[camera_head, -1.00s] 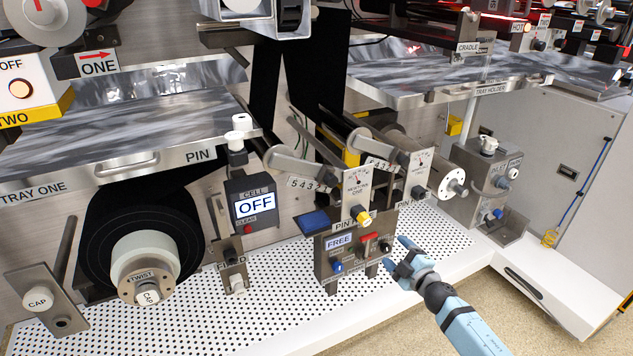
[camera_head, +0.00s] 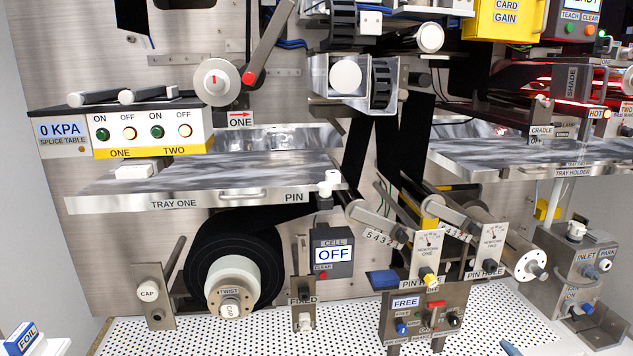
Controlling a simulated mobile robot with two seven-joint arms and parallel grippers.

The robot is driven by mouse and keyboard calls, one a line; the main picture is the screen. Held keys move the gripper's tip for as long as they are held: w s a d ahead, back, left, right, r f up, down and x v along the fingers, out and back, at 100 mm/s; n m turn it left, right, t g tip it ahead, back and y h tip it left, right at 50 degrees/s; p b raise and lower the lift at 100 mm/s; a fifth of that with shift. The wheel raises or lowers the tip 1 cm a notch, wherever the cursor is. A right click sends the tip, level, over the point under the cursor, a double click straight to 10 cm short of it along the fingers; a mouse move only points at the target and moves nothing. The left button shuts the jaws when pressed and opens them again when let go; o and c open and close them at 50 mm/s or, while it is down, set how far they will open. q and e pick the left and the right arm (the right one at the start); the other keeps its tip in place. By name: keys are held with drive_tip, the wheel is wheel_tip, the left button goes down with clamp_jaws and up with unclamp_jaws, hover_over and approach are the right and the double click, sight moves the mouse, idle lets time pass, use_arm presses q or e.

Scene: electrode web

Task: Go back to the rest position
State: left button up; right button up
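Only a small blue sliver (camera_head: 510,348) of what seems to be my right arm or gripper shows at the bottom edge, right of centre. It is over the white perforated shelf, to the right of the FREE control box (camera_head: 427,318). Whether its fingers are open or shut cannot be seen. My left gripper is out of view. I see nothing held.
Rollers (camera_head: 530,264), a black roll on a hub (camera_head: 231,281) and the CELL box (camera_head: 333,253) stand above the perforated shelf (camera_head: 255,335). A FOIL box (camera_head: 20,338) is at lower left.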

drive_tip(key=d+r+n, duration=0.3)
drive_tip(key=d+r, duration=0.1)
drive_tip(key=d, duration=0.4)
drive_tip(key=s+a+f+m+g+y, duration=0.1)
drive_tip(key=s+a+f+m+g, duration=0.35)
drive_tip(key=s+a, duration=0.8)
drive_tip(key=s+a+f+m+g+y, duration=0.1)
drive_tip(key=s+a+f+m+g, duration=0.4)
drive_tip(key=s+a, duration=0.8)
drive_tip(key=a+r+m+t, duration=0.1)
drive_tip(key=a+m+t, duration=0.25)
drive_tip(key=a, duration=0.75)
use_arm(q)
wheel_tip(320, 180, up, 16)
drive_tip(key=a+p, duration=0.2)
drive_tip(key=p, duration=2.2)
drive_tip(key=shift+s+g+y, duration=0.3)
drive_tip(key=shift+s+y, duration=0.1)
use_arm(e)
wheel_tip(320, 180, up, 17)
drive_tip(key=s+d+g, duration=0.1)
drive_tip(key=d, duration=0.1)
drive_tip(key=shift+s+d+f, duration=0.15)
drive_tip(key=shift+s+d, duration=0.1)
drive_tip(key=shift+s, duration=0.1)
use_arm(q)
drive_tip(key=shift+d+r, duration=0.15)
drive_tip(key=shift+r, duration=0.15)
